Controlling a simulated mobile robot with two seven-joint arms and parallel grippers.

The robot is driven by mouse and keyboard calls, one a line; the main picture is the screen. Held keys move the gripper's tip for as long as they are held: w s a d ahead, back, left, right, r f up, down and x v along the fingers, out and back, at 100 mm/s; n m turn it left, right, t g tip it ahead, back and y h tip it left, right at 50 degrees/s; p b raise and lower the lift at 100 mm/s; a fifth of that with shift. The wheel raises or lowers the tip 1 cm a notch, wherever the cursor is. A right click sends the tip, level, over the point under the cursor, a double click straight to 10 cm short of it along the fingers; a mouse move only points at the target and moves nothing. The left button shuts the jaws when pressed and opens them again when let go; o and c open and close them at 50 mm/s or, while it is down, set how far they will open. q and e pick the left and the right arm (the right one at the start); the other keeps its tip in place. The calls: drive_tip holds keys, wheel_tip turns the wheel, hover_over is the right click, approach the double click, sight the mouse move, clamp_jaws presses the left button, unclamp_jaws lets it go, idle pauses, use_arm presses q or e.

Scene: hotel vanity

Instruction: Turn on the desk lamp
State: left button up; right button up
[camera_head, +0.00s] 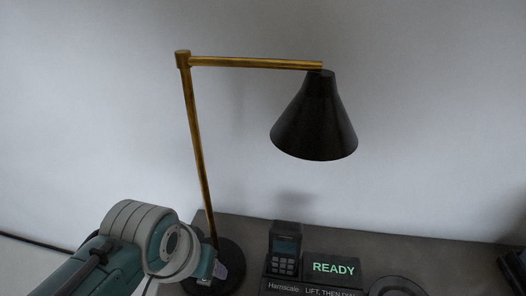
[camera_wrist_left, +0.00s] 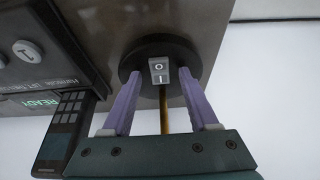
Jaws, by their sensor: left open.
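The desk lamp has a black cone shade (camera_head: 314,120), a brass post and arm (camera_head: 195,140), and a round black base (camera_head: 232,262). The shade looks unlit. A grey rocker switch (camera_wrist_left: 159,71) marked O and I sits on the base, which also shows in the left wrist view (camera_wrist_left: 190,56). My left gripper (camera_head: 223,268) is low beside the base and partly covers it. In the left wrist view its two purple fingers (camera_wrist_left: 159,76) are apart, with the switch seen between their tips. I cannot tell whether they touch it. My right gripper is not in view.
A black device with a keypad (camera_head: 285,250) and a sign reading READY (camera_head: 333,268) stand right of the lamp base. A dark round pad (camera_head: 397,287) lies further right. A dark object (camera_head: 515,265) is at the right edge. The wall is close behind.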

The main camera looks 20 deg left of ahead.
use_arm(q)
clamp_jaws()
idle(0.5)
